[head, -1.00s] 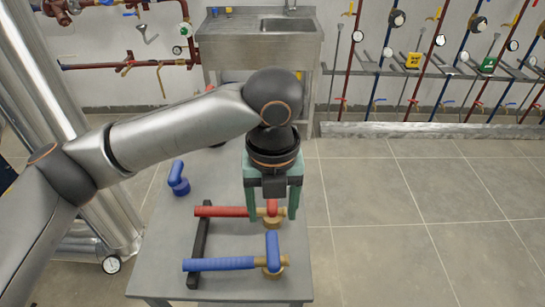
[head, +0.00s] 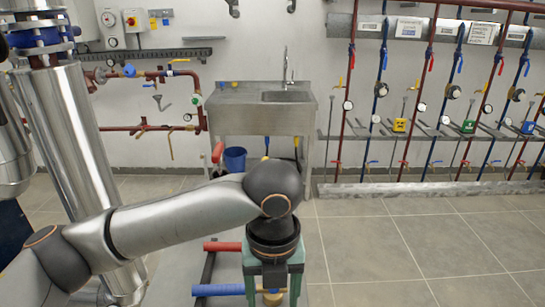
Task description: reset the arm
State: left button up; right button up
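My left gripper (head: 273,297) comes in from the left and points down over the grey table (head: 172,285), in the lower middle of the head view. Its two green fingers stand apart, so it is open. A brass fitting (head: 272,298) shows between the fingers; I cannot tell whether they touch it. A red pipe (head: 222,246) and a blue pipe (head: 218,290) lie on the table and run behind the gripper. Their right ends are hidden by it. My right gripper is not in view.
A steel sink bench (head: 262,120) stands at the back wall, with a blue bucket (head: 235,160) below. Red and blue pipes with gauges line the wall at the right. A thick metal pipe (head: 90,160) rises at the left. The tiled floor (head: 420,240) at right is clear.

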pick_arm(q)
jog(key=w+d+f+n+t+h+p, duration=0.1)
jog(key=w+d+f+n+t+h, duration=0.1)
jog(key=d+f+n+h, duration=0.5)
jog(key=w+d+f+n+t+h, duration=0.1)
jog(key=f+n+h, duration=0.2)
jog(key=f+n, duration=0.5)
jog(key=s+a+f+n+t+y+p, duration=0.1)
jog(key=a+f+n+t+y, duration=0.15)
jog(key=a+f+n, duration=0.35)
jog(key=s+a+f+n+t+y, duration=0.1)
jog(key=s+a+f+n+t, duration=0.2)
jog(key=a+n, duration=0.4)
jog(key=s+a+f+n+y, duration=0.2)
jog(key=s+a+f, duration=0.1)
jog(key=a, duration=0.3)
jog(key=s+a+f+n+y, duration=0.2)
jog(key=s+a+f+n, duration=0.1)
jog(key=s+a, duration=0.2)
jog(key=shift+s+a+f+t, duration=0.35)
jog(key=shift+s+a, duration=0.05)
jog(key=shift+a, duration=0.05)
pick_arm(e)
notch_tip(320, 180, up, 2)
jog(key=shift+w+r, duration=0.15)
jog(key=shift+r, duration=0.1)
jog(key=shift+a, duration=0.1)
